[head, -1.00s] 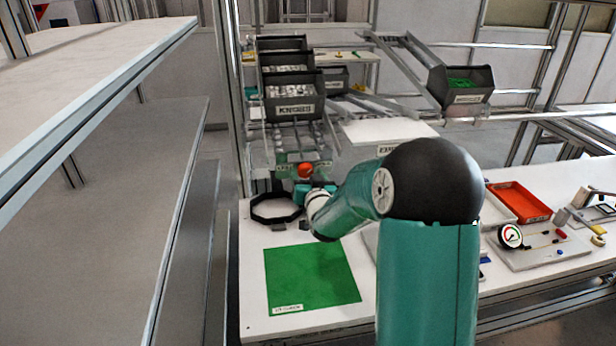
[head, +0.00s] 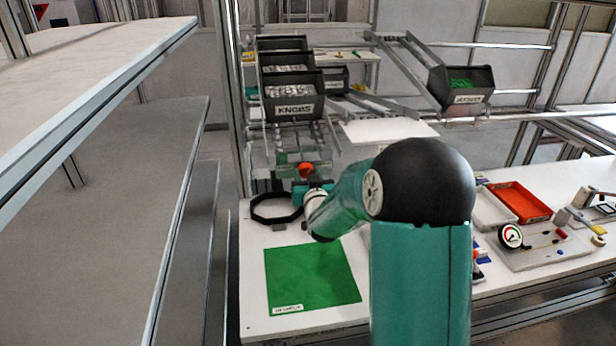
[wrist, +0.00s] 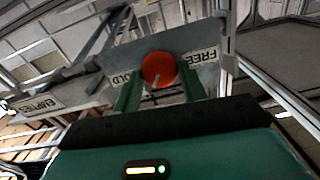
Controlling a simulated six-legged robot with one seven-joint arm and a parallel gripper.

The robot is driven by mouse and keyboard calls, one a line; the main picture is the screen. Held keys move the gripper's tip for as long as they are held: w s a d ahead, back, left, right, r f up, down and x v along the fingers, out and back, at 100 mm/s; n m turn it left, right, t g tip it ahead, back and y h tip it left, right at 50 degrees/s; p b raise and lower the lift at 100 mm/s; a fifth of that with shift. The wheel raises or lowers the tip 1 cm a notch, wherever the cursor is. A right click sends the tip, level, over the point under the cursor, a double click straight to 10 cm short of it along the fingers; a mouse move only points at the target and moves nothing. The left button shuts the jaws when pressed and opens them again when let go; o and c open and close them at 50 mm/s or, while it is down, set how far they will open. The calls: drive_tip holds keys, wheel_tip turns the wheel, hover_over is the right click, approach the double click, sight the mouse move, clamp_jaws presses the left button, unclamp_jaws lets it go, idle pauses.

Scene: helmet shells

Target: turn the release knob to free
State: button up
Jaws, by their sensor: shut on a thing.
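The release knob (wrist: 159,69) is a round red knob on a grey plate (wrist: 205,45) in the wrist view. A pale line on its face points down and slightly left. A partly hidden label ending in "OLD" (wrist: 121,78) is left of the knob, and a "FREE" label (wrist: 198,57) is right of it. My gripper (wrist: 160,88) is shut on the knob, with one green finger at each side. In the head view the knob (head: 306,170) shows as a red spot just beyond my gripper (head: 308,184), whose fingers are small there.
A bin marked KNOBS (head: 294,108) stands on the rack behind. A black ring (head: 275,209) and a green mat (head: 311,278) lie on the white bench. A red tray (head: 520,202) and a gauge board (head: 545,248) are at right. Grey shelves (head: 130,180) fill the left.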

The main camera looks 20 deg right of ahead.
drive_tip(key=shift+a+n+h, duration=0.2)
drive_tip(key=shift+n+h, duration=0.4)
drive_tip(key=shift+n, duration=0.9)
drive_tip(key=shift+w+a+f+n+h, duration=0.1)
drive_tip(key=shift+n+h, duration=0.4)
drive_tip(key=shift+n, duration=1.2)
drive_tip(key=shift+a+f+n+h, duration=0.1)
drive_tip(key=shift+n+h, duration=0.7)
drive_tip(key=shift+n, duration=2.4)
drive_tip(key=shift+f+n+t+h, duration=0.1)
drive_tip(key=shift+n+t+h, duration=0.2)
drive_tip(key=shift+n, duration=0.1)
drive_tip(key=o, duration=1)
drive_tip(key=shift+c, duration=0.2)
drive_tip(key=v, duration=1.3)
drive_tip(key=shift+s, duration=0.35)
